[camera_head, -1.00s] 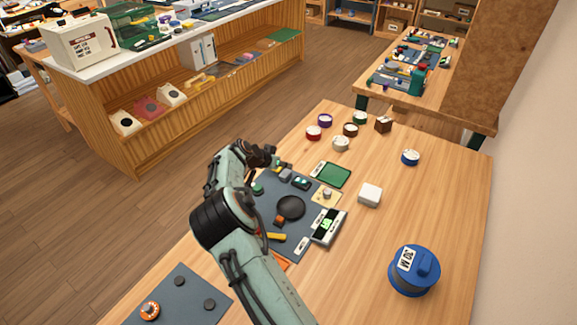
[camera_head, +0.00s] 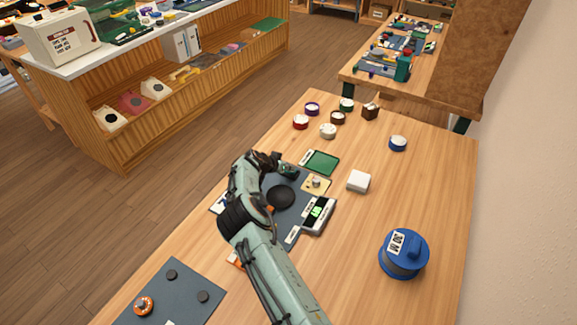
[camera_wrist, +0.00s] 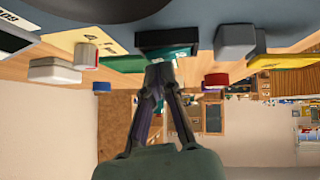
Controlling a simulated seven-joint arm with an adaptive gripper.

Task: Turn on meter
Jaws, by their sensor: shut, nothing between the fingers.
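A meter (camera_head: 319,214) with a lit green display sits at the right edge of a dark grey board (camera_head: 287,222). My gripper (camera_head: 283,164) is at the board's far edge, beside a small dark-and-green block (camera_head: 290,172). In the wrist view my gripper (camera_wrist: 161,68) is shut and empty, its tips at or just short of a dark block with a green face (camera_wrist: 167,43). I cannot tell whether they touch. A yellow plate (camera_wrist: 85,40) with a small white-and-red part is left of the fingers there. My arm hides the board's left part.
A grey block (camera_wrist: 236,38) is right of the fingers in the wrist view. A green plate (camera_head: 320,162), a white box (camera_head: 358,181) and a blue reel (camera_head: 403,254) lie on the table. Several round containers stand at the back. The table's right side has free room.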

